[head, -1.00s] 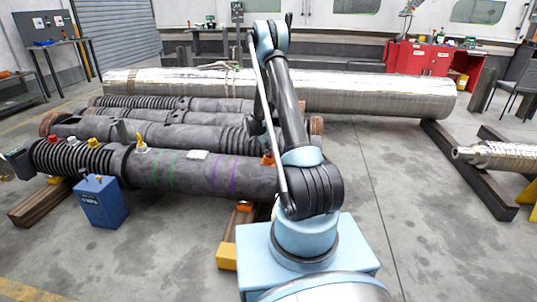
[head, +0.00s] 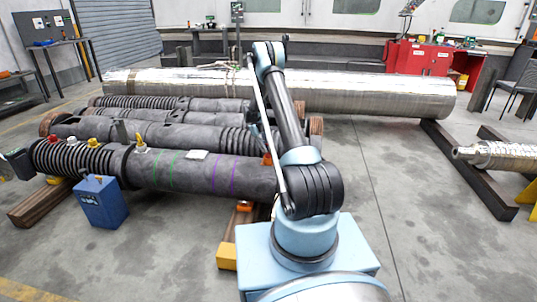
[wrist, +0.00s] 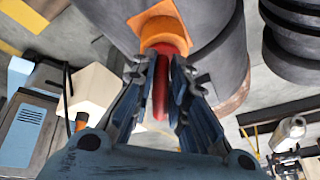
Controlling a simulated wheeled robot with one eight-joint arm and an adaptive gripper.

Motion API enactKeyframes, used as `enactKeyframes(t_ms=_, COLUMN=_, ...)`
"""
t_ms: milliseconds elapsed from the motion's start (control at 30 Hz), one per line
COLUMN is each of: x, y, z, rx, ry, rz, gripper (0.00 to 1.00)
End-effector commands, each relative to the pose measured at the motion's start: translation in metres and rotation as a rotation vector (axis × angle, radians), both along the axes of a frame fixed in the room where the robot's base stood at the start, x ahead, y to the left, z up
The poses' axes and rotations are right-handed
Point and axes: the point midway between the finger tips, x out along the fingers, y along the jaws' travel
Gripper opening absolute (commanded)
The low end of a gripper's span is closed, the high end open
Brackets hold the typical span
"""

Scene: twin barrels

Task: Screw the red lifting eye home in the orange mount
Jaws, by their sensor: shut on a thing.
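In the wrist view, the red lifting eye (wrist: 160,88) stands between the two fingers of my gripper (wrist: 161,74), which is shut on it. Its far end meets the round orange mount (wrist: 165,30), which has a flat orange plate behind it on the dark barrel. I cannot tell how deep the eye sits in the mount. In the head view, the orange mount (head: 267,158) shows as a small patch on the near barrel (head: 205,174), beside my arm. My gripper and the red eye are hidden behind the arm there.
A blue box (head: 102,203) stands on the floor in front of the barrels. Red (head: 52,139), yellow (head: 92,142) and white-and-yellow (head: 141,143) fittings sit atop the near barrel. A long silvery cylinder (head: 380,96) lies behind.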

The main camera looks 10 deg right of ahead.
Motion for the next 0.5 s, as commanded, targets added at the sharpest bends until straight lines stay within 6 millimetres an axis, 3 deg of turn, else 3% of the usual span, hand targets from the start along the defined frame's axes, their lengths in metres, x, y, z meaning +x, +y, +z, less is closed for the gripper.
enactKeyframes(t_ms=200, x=0.0035, y=-0.0015, z=-0.0028, rx=0.004, ry=0.002, rz=-0.262, gripper=0.0)
enactKeyframes(t_ms=467, x=0.0038, y=-0.0005, z=-0.0029, rx=0.004, ry=0.002, rz=-0.3, gripper=0.0)
enactKeyframes(t_ms=500, x=0.0039, y=-0.0004, z=-0.0029, rx=0.004, ry=0.001, rz=-0.299, gripper=0.18)
